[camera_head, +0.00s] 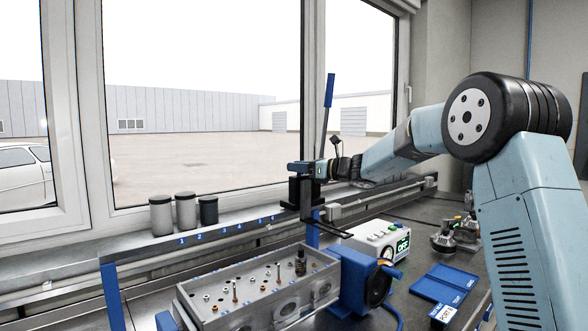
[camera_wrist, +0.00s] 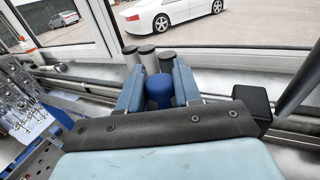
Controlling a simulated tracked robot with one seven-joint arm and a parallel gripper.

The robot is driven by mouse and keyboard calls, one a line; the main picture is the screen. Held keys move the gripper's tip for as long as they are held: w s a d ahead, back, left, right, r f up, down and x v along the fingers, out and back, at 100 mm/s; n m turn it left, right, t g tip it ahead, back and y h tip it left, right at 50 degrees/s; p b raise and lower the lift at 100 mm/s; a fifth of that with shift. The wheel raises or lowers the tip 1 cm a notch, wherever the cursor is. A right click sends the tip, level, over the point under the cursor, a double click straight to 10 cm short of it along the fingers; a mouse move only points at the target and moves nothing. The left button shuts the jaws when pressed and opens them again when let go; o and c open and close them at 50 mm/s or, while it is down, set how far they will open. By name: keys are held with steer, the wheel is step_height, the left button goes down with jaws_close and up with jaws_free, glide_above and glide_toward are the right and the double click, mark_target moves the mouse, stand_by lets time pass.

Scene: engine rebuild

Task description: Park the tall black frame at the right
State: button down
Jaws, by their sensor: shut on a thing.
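The tall black frame (camera_head: 306,195) hangs upright in front of the window in the head view. It has a long lever with a blue handle (camera_head: 328,90) rising above it and a flat black foot reaching right. My gripper (camera_head: 305,168) is at the frame's upper part, shut on it. In the wrist view, my gripper's blue fingers (camera_wrist: 159,88) stand on both sides of a round blue knob (camera_wrist: 160,92). A black block (camera_wrist: 252,98) and a dark rod (camera_wrist: 302,80) show to the right. The frame's lower part is hidden in the wrist view.
A grey cylinder head (camera_head: 245,300) with several valves is on a blue stand (camera_head: 362,280) below the frame. Three lidded canisters (camera_head: 186,212) stand on the numbered rail at left. A white control box (camera_head: 375,240), blue trays (camera_head: 446,283) and metal parts (camera_head: 445,238) occupy the right bench.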

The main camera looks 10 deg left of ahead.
steer(key=shift+w+d+r, duration=0.2)
steer(key=shift+d, duration=0.1)
steer(key=c, duration=1)
jaws_free()
steer(key=shift+w+f, duration=0.1)
steer(key=shift+w, duration=0.05)
steer(key=shift+o, duration=0.7)
steer(key=v, duration=1.3)
steer(key=shift+s+d, duration=0.3)
steer(key=shift+s, duration=0.05)
steer(key=shift+s+f, duration=0.1)
